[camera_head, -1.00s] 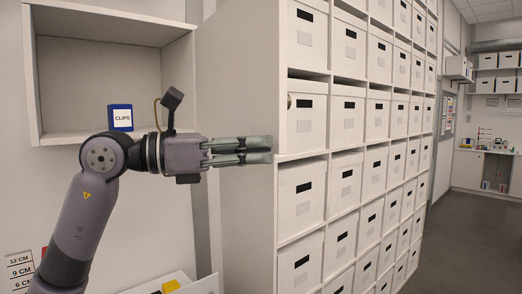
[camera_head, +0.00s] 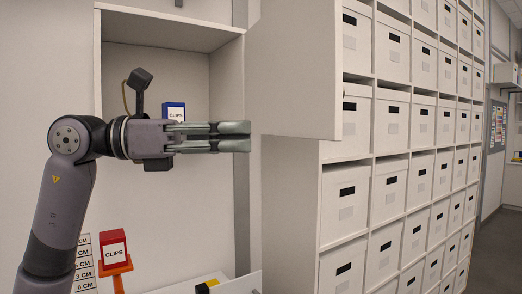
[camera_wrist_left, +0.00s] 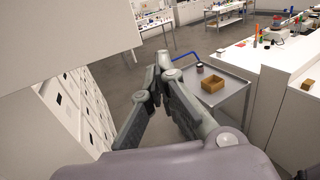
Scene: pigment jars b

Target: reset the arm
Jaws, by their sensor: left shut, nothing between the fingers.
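My left arm comes in from the left in the head view. Its gripper (camera_head: 249,137) points to the right, with its two fingers together and nothing between them. It is in front of an open wall cabinet (camera_head: 98,60). In the left wrist view the same gripper (camera_wrist_left: 163,62) shows with its fingertips meeting. A blue box of clips (camera_head: 174,110) stands in the cabinet, partly hidden behind the gripper. My right gripper is in neither view.
A tall shelf of white boxes (camera_head: 388,190) fills the right, with a pale panel (camera_head: 295,70) before it. A red clips box (camera_head: 112,250) sits on an orange stand (camera_head: 115,269) below. The wrist view shows a grey cart (camera_wrist_left: 232,92) holding a brown box (camera_wrist_left: 213,84).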

